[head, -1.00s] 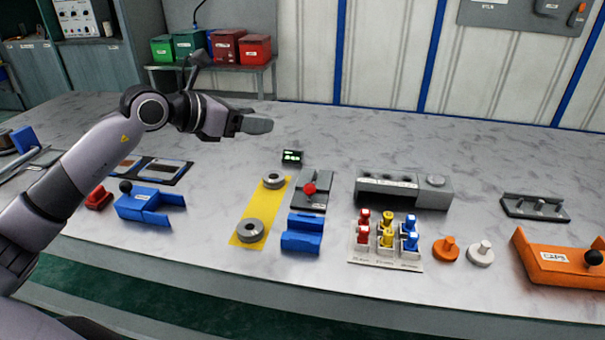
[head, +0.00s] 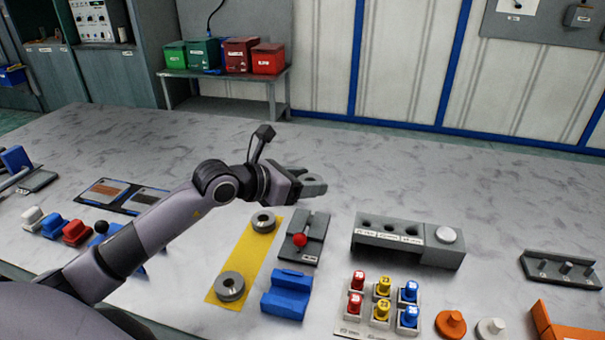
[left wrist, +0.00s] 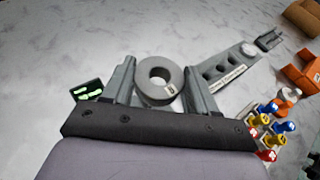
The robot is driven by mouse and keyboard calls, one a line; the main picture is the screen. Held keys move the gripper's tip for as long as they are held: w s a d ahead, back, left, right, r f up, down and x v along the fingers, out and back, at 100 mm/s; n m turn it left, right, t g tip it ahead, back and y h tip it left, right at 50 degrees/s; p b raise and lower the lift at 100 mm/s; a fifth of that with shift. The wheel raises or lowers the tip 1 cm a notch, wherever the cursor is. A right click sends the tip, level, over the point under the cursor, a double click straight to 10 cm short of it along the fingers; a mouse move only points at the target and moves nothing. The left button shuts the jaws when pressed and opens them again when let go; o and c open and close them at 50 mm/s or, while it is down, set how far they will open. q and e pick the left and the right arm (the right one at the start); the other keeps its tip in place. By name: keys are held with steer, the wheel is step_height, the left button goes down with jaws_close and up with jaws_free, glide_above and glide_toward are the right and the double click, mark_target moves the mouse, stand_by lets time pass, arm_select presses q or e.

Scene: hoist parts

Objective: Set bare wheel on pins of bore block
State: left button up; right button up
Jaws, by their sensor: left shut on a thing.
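My left gripper (head: 312,186) is above the bench, behind the grey fixture with a red knob. In the left wrist view, its two fingers (left wrist: 158,84) are shut on a grey ring-shaped wheel (left wrist: 142,82) with a round hole and a small label. A long grey block (head: 368,240) with a row of round holes and a pale round disc on top stands to the gripper's right; it also shows in the left wrist view (left wrist: 232,66). A grey bracket with several pins (head: 545,272) lies at the far right. My right gripper is not in view.
Two other grey wheels (head: 231,287) sit on a yellow mat (head: 243,257). The red-knobbed fixture (head: 313,228) and a blue block (head: 285,295) stand beside it. Several coloured plugs (head: 381,298) stand in front of the holed block. The bench behind the block is clear.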

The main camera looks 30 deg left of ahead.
arm_select(q)
steer(key=shift+f+b, duration=0.4)
steer(key=shift+f, duration=0.25)
steer(key=b, duration=0.3)
glide_above(304, 225)
step_height(304, 225, down, 4)
steer(key=shift+f, duration=0.1)
steer(key=shift+f+b, duration=0.45)
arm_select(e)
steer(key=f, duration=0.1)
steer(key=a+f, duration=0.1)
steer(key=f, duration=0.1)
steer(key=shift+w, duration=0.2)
arm_select(q)
steer(key=shift+f+b, duration=0.3)
steer(key=shift+f, duration=0.05)
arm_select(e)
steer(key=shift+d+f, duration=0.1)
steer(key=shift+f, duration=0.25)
arm_select(q)
steer(key=shift+f+b, duration=0.55)
steer(key=shift+f, duration=0.2)
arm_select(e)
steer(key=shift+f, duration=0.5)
arm_select(q)
steer(key=o, duration=1.4)
